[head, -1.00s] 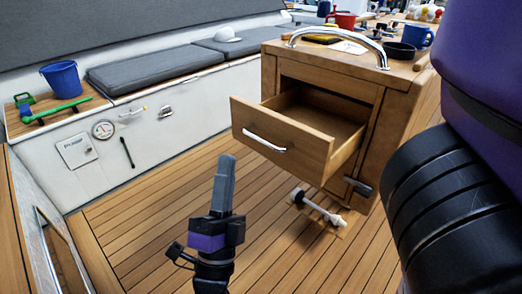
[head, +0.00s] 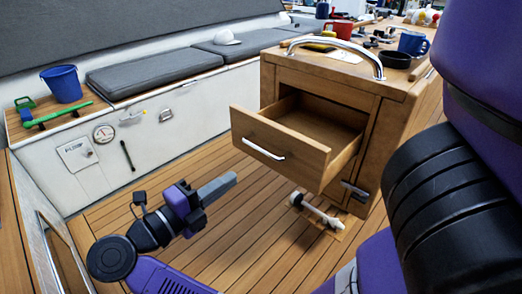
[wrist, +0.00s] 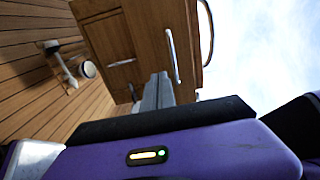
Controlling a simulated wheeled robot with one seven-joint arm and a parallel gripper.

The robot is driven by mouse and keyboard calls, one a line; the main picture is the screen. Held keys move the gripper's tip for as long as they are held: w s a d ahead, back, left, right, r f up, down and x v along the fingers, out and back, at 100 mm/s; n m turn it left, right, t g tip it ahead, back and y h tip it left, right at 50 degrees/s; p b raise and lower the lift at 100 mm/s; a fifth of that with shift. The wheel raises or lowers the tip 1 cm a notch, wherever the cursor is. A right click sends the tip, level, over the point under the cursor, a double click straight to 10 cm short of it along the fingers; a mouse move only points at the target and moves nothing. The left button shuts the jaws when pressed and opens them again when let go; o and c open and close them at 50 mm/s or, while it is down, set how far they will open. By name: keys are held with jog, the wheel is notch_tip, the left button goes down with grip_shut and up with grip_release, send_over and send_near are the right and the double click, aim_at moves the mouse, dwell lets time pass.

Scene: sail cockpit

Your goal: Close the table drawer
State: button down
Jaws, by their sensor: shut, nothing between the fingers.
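The wooden table drawer (head: 279,150) stands well open from the table (head: 372,120) in the head view, with a silver bar handle (head: 263,148) on its front. The inside of the drawer looks empty. My gripper (head: 231,180) is shut and empty, in front of and below the drawer front, apart from it, its fingers pointing right. In the wrist view the shut fingers (wrist: 158,90) point toward the drawer front (wrist: 150,38), and its handle (wrist: 172,56) shows just beyond them.
A red mug (head: 340,29) and a blue mug (head: 412,43) stand on the table top. Cushioned benches (head: 155,72) line the back left. Wooden deck (head: 105,215) is clear at left.

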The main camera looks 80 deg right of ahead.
aim_at(310, 135)
jog(key=d+p, duration=0.1)
jog(key=p, duration=0.2)
jog(key=s+d+p, duration=0.1)
jog(key=p, duration=0.3)
jog(key=d+r+p, duration=0.1)
jog(key=p, duration=0.2)
jog(key=shift+s+d+p, duration=0.15)
jog(key=shift+s+p, duration=0.05)
jog(key=shift+p, duration=0.15)
jog(key=p+x, duration=0.4)
jog(key=x, duration=0.1)
jog(key=f+p+x, duration=0.1)
jog(key=p+x, duration=0.2)
jog(key=shift+s, duration=0.15)
jog(key=x, duration=2.1)
jog(key=shift+d+p, duration=0.15)
jog(key=shift+p, duration=0.15)
jog(key=shift+s+d+r, duration=0.1)
jog(key=shift+s+d, duration=0.1)
jog(key=shift+d, duration=0.05)
